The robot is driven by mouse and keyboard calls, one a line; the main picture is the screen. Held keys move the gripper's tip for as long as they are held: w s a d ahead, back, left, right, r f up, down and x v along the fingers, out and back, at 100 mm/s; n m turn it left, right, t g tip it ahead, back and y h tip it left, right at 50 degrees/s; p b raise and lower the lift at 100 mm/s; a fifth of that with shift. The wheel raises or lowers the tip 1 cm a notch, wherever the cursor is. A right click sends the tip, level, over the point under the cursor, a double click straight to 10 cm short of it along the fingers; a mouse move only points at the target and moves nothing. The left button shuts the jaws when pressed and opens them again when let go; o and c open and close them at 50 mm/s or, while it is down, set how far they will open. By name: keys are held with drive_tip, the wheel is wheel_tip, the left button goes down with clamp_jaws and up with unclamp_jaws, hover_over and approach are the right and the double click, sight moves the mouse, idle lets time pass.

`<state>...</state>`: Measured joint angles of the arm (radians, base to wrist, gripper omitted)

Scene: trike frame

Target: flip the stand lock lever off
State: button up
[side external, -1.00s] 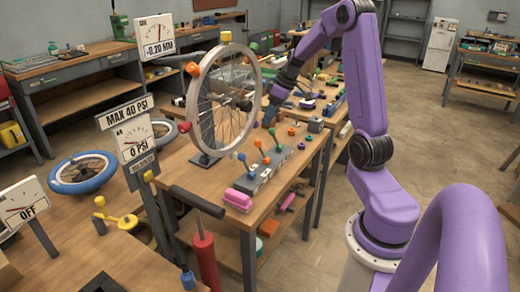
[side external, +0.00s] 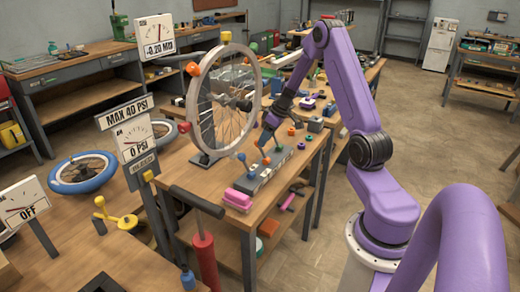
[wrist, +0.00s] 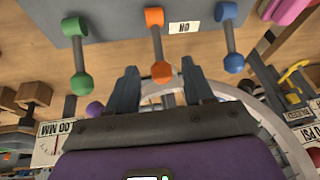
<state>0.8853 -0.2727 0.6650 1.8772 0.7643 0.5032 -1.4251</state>
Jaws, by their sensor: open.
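A grey lever block (side external: 262,178) stands on the wooden bench in front of the wheel stand. In the wrist view the block (wrist: 110,22) carries a green lever (wrist: 78,52), an orange lever (wrist: 157,45) and a blue lever (wrist: 230,38). A small upside-down ON label (wrist: 183,27) sits beside the orange lever. My gripper (wrist: 159,66) is open and empty, with its fingers apart on either side of the orange lever's near end. I cannot tell if they touch it. In the side view my gripper (side external: 266,138) is just above the block and partly hides the levers.
A spoked wheel (side external: 224,100) stands upright left of my gripper, close to it. A pink block (side external: 238,198) lies at the lever block's near end. Gauge signs (side external: 134,138) and a red pump (side external: 204,260) stand at the front. Small coloured parts clutter the bench behind.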

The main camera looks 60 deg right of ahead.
sight(260, 149)
drive_tip(key=shift+x, duration=2.9)
clamp_jaws()
